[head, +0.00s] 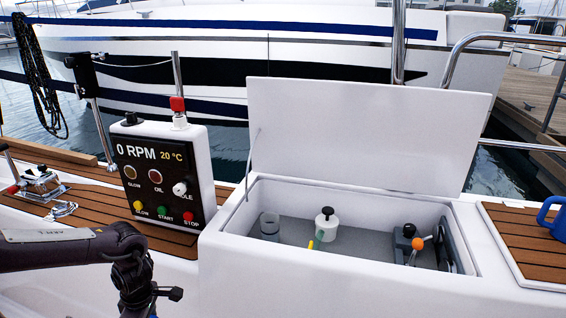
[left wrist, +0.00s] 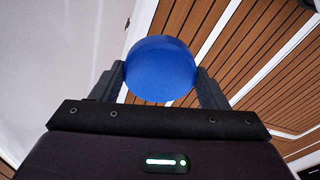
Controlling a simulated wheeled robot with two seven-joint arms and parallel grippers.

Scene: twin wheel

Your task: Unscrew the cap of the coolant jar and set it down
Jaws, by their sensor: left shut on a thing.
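My left gripper (left wrist: 160,82) is shut on a smooth, round blue cap (left wrist: 160,68), one finger on each side of it, in the left wrist view. Wooden planking and a white surface lie beyond it. In the head view my left arm comes in at the lower left and bends down past the bottom edge; its fingers and the cap are not seen there. A grey, translucent jar (head: 269,228) stands upright at the left of the open locker, with no cap visible on it; it looks like the coolant jar. My right gripper is not in view.
The white locker (head: 335,270) has its lid (head: 365,130) raised. Inside are a white container with a black top (head: 326,226), a small yellow handle (head: 311,245) and an orange knob (head: 417,243). A control panel (head: 160,175) stands left; a blue mug (head: 553,218) sits right.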

